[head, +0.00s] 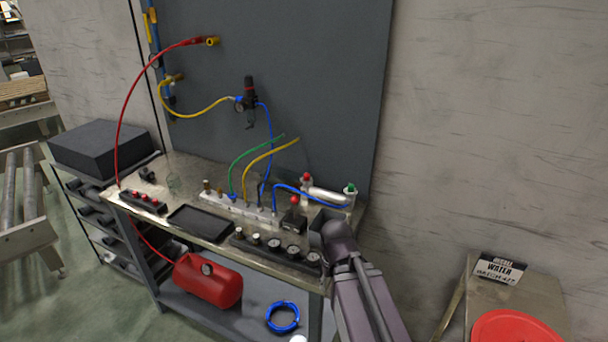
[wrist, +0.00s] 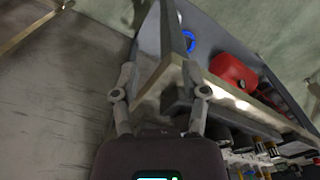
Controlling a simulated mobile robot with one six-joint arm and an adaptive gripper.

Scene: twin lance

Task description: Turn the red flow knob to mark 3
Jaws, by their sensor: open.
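Two upright fittings stand at the right end of the bench, at either end of a pale cylinder (head: 328,196). One has a red knob (head: 306,177) and the other a green knob (head: 350,188). Another red knob (head: 294,200) tops a small black block just in front. I cannot tell which red one is the flow knob, and no mark numbers are readable. My gripper (wrist: 159,93) is open and empty in the wrist view, with the bench corner beyond its fingers. In the head view my arm reaches the bench's right front corner, short of the knobs; its fingertips are not clear there.
A row of gauges (head: 274,245) lines the bench's front right edge. Blue, green and yellow hoses rise from a pale manifold (head: 240,207). A black tray (head: 200,222) lies left of the gauges. Below are a red tank (head: 208,281) and blue coil (head: 283,317); a red-topped bin (head: 517,328) stands right.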

